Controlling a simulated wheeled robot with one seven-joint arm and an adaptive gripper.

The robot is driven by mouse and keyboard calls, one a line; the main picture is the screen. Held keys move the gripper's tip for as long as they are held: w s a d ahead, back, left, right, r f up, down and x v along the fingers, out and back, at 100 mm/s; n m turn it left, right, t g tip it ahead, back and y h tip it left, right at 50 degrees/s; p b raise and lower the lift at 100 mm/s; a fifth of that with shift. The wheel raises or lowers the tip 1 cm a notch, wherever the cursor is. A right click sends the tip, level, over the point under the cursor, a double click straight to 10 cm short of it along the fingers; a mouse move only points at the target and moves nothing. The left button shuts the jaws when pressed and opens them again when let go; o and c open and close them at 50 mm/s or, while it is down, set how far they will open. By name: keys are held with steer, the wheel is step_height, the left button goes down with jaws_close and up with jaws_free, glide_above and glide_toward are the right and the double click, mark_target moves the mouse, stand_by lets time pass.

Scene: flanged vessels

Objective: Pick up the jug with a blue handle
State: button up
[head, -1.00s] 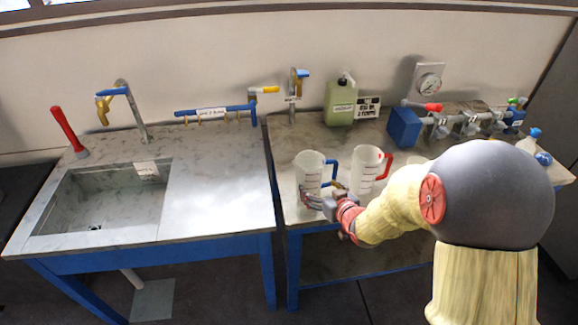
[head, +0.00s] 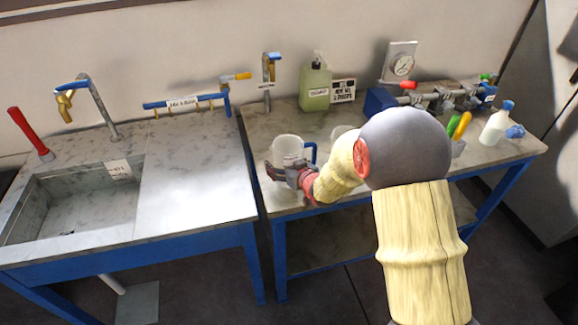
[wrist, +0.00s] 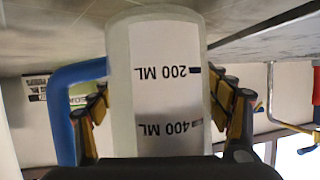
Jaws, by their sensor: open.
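The clear jug (head: 287,148) stands upright on the right-hand worktop near its left front part. Its blue handle (head: 311,154) points right in the head view. My gripper (head: 284,172) is open at the jug's near side. In the wrist view, which is upside down, the jug (wrist: 168,90) with its 200 ML and 400 ML marks fills the middle between the two fingers. The left finger appears in the gap between the jug's wall and the blue handle (wrist: 67,115). Contact with the wall cannot be told.
My arm hides most of the red-handled jug's place. Valves (head: 440,98) and a wash bottle (head: 495,124) are to the right. The sink (head: 75,190) is on the left bench.

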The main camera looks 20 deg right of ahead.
steer(key=shift+w+a+f, duration=0.1)
steer(key=shift+w+f, duration=0.05)
steer(key=shift+w, duration=0.4)
steer(key=shift+c, duration=0.8)
steer(key=shift+s, duration=0.1)
steer(key=c, duration=1)
